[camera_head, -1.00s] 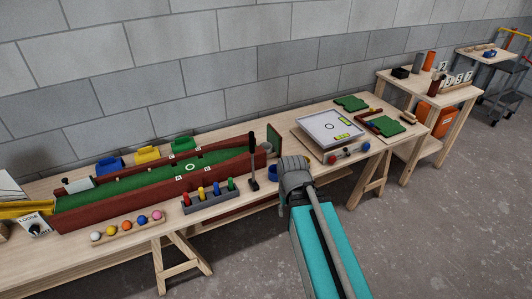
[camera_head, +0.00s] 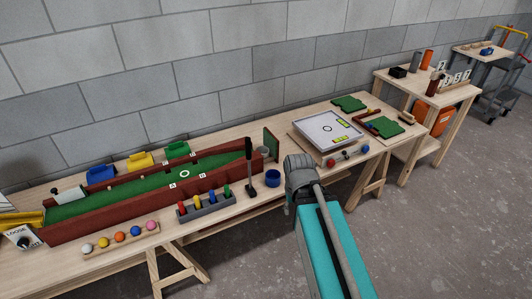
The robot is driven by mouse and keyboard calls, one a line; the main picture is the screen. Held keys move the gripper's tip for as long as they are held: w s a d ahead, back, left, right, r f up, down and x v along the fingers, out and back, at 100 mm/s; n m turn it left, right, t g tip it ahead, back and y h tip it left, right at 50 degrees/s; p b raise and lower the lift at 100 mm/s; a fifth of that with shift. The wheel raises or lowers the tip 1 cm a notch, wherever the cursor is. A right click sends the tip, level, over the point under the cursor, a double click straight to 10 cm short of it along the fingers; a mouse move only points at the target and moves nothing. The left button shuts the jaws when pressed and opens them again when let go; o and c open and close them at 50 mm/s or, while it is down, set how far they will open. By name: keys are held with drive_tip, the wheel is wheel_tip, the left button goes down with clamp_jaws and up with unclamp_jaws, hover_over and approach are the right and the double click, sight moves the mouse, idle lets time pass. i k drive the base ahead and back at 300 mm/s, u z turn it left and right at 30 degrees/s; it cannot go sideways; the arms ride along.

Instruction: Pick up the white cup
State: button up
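No cup that is clearly white shows in the head view. A small pale grey cylinder (camera_head: 263,152), partly hidden behind the red rail end, stands near the upright green board; I cannot tell if it is a cup. A blue cup (camera_head: 272,178) stands upright on the long table (camera_head: 235,207), right of the black mallet. My arm, with a grey joint and a teal link, reaches up from the bottom edge in front of the table. My gripper is not in view.
A red-walled green game board (camera_head: 150,190) fills the table's left half. A peg rack (camera_head: 207,208) and a ball rack (camera_head: 120,236) lie along the front edge. A white panel (camera_head: 328,128) lies further right. A second table (camera_head: 430,84) stands beyond. Floor at right is clear.

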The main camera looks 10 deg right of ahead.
sight(264, 151)
drive_tip(key=i, duration=0.85)
drive_tip(key=u, duration=0.05)
